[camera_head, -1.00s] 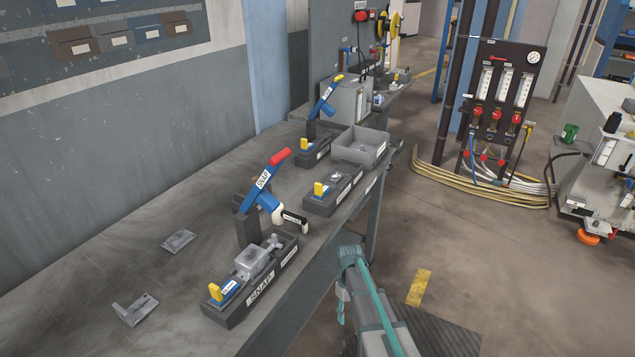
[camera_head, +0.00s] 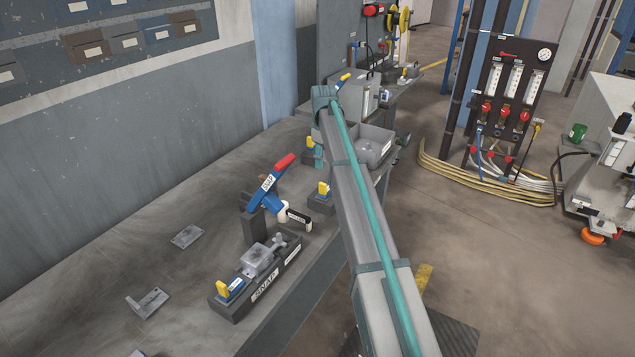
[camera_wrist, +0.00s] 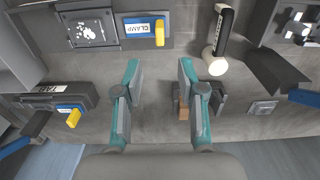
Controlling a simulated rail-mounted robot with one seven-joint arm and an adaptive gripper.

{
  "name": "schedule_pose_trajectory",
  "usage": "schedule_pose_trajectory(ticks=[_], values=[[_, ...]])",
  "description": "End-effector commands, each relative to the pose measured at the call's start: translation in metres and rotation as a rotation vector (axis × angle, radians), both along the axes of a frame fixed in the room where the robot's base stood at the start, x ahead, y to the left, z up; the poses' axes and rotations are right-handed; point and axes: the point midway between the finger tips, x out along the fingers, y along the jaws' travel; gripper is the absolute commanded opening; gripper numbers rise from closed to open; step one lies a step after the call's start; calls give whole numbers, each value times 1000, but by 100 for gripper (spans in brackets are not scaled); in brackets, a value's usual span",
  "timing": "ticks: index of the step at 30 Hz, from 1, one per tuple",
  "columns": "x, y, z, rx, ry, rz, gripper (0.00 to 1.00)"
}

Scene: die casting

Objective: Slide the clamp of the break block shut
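My gripper (camera_wrist: 159,65) is open and empty in the wrist view, its two teal fingers apart. Beyond the fingertips, at the top, a blue slide labelled CLAMP (camera_wrist: 136,27) with a yellow handle (camera_wrist: 160,33) sits next to a speckled grey part (camera_wrist: 88,31). It looks like the clamp of the middle block (camera_head: 321,205), whose yellow handle (camera_head: 323,188) shows beside my arm in the head view. My arm hides most of that block. The fingers do not touch the clamp. No label reading "break" is legible, and I cannot tell whether the clamp is shut.
The SNAP block (camera_head: 262,277) with its own yellow-handled clamp (camera_head: 222,288) and blue, red-tipped lever (camera_head: 270,183) stands nearer. Another labelled block (camera_wrist: 58,97) shows left in the wrist view. A grey bin (camera_head: 376,146) stands behind my arm. Loose plates (camera_head: 187,236) lie on the bench.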

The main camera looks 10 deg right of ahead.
Motion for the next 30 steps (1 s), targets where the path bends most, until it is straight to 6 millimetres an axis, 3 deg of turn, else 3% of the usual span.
schedule_pose_trajectory(ticks=[18, 24, 30], values=[[-1, 0, -90, 1, 2, -2, 40], [-1, 0, -104, 1, 1, -2, 40], [-1, 0, -106, 1, 1, -2, 40]])
